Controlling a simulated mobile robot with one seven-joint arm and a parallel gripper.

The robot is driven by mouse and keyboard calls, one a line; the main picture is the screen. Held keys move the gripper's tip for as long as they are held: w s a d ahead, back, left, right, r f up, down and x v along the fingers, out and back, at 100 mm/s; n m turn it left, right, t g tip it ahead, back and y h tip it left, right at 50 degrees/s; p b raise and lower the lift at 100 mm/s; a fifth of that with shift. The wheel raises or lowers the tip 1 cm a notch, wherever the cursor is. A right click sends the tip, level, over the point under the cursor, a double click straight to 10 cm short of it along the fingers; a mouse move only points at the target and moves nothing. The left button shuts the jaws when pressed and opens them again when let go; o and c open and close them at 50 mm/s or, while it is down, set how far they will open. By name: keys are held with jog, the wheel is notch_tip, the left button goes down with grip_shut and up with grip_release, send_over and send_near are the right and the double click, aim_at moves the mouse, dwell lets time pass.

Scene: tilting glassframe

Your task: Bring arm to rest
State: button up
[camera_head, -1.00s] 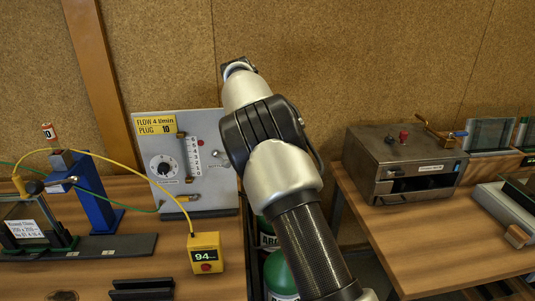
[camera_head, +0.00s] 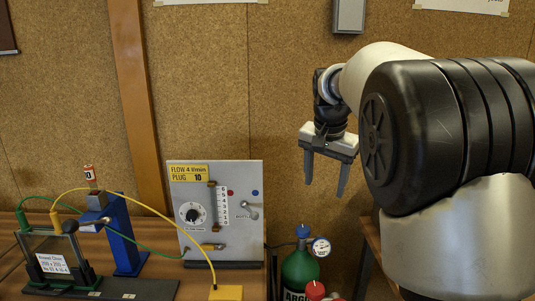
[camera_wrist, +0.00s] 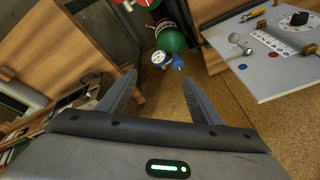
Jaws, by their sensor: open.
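My gripper (camera_head: 325,178) hangs in the air in front of the cork wall, right of the grey flow panel, with its fingers pointing down. Its two fingers are apart with nothing between them. In the wrist view my gripper (camera_wrist: 165,95) also shows open and empty. My arm is bent, and its large dark joint and pale links fill the right of the head view. The green argon bottle (camera_head: 299,270) stands below the gripper, apart from it. The wrist view also shows the green bottle (camera_wrist: 171,41) beyond the fingertips.
The flow panel (camera_head: 235,235) stands on the left bench, with a blue post (camera_head: 122,240) and a glass frame (camera_head: 50,258) beside it. Yellow and green leads loop between them. A grey box (camera_head: 349,15) hangs on the wall above. Free air surrounds the gripper.

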jog(key=s+f+n+t+p, duration=0.1)
jog(key=s+n, duration=0.6)
jog(key=s, duration=2.4)
notch_tip(320, 180, down, 2)
jog(key=shift+s+a+f+t+y, duration=0.1)
jog(key=shift+s+a+t+y, duration=0.05)
jog(key=shift+a+t+y, duration=0.3)
